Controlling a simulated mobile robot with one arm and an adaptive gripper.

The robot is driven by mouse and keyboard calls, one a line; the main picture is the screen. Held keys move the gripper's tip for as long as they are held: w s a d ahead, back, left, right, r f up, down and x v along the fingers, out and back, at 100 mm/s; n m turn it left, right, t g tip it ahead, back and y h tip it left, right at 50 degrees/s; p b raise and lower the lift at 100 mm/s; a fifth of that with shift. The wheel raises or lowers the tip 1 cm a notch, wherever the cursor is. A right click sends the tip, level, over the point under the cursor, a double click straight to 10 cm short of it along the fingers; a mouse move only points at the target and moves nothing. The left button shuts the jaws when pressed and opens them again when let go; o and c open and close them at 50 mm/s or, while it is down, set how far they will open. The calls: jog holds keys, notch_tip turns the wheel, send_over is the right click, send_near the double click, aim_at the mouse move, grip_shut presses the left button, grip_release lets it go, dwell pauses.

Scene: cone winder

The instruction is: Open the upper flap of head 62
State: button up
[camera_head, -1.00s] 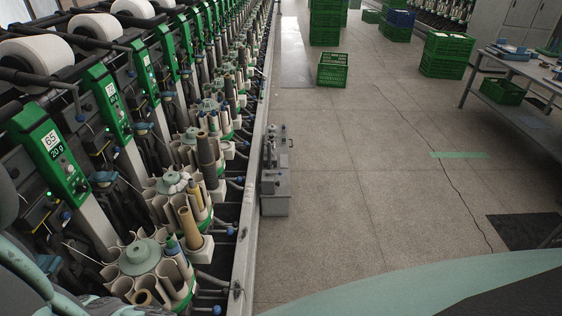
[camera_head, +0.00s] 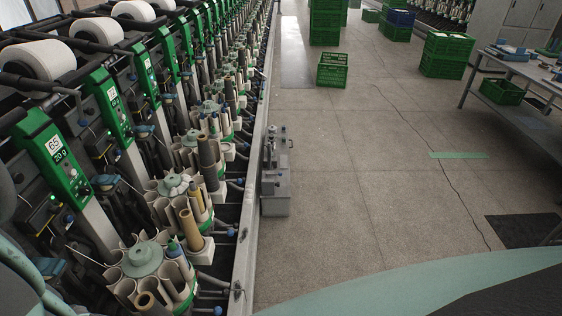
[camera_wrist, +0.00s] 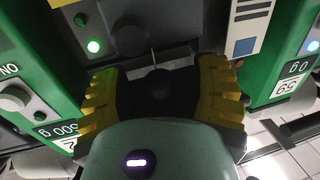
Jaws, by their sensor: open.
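In the wrist view my gripper (camera_wrist: 158,78) has its two yellow-and-black fingers spread apart, with nothing held between them. It faces a winder front between two green panels. The right green panel (camera_wrist: 285,75) carries upside-down numbers. I cannot make out a label of head 62 or its upper flap for certain; the fingers and wrist cover much of the front. In the head view the nearest panel (camera_head: 53,155) reads 65; my gripper does not show there.
The row of winding heads runs away along the left, with white packages (camera_head: 38,58) above and bobbin magazines (camera_head: 145,260) in front. A grey box unit (camera_head: 275,185) stands beside the machine's rail. Green crates (camera_head: 332,70) and a table (camera_head: 530,75) are farther right.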

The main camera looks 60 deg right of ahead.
grip_shut()
dwell(0.3)
dwell(0.5)
